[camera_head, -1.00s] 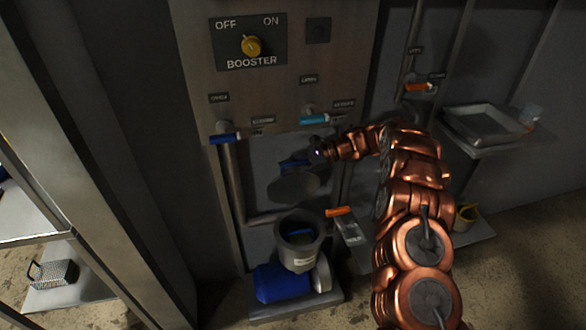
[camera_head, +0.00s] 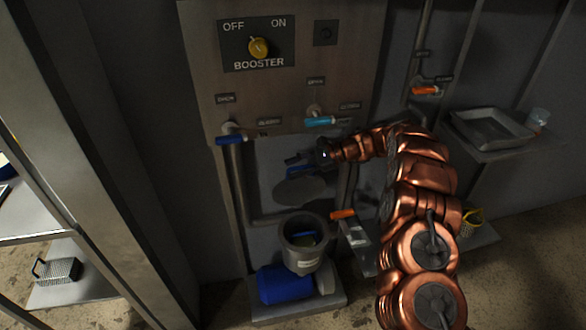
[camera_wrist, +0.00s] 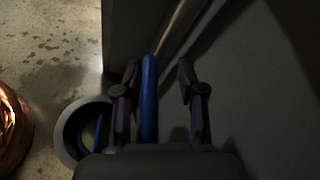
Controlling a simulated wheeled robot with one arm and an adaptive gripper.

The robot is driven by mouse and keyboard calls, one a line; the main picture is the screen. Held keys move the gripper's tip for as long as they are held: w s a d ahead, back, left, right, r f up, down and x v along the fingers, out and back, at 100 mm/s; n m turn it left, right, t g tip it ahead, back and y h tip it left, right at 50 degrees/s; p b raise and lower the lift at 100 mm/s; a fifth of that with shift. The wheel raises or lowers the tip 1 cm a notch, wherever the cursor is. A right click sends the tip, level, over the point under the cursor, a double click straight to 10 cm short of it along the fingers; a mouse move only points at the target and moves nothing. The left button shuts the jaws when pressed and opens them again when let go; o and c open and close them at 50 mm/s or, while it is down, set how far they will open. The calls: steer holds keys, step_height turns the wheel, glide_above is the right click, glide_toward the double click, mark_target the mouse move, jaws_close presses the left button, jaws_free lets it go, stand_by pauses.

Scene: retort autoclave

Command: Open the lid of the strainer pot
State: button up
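The strainer pot (camera_head: 303,262) is a grey open-topped cylinder low at the centre. Something blue and yellow-green shows inside; its mouth also shows in the wrist view (camera_wrist: 64,143). A dark round lid (camera_head: 298,192) stands raised above and behind the mouth, apart from the rim. A blue handle (camera_head: 300,168) shows just above the lid. My gripper (camera_head: 318,156) is beside this handle. In the wrist view my gripper (camera_wrist: 160,82) is open, with the blue bar (camera_wrist: 149,98) between its fingers, closer to the left finger. A gap shows at the right finger.
A blue cylinder (camera_head: 284,284) lies below the pot on a low platform (camera_head: 295,309). An orange-handled valve (camera_head: 343,214) is right of the pot. The booster panel (camera_head: 285,90) is above. A metal post (camera_head: 85,150) stands at left, and a tray shelf (camera_head: 490,130) is at right.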

steer(key=v, duration=1.1)
steer(key=shift+d, duration=0.3)
steer(key=shift+a+r, duration=0.1)
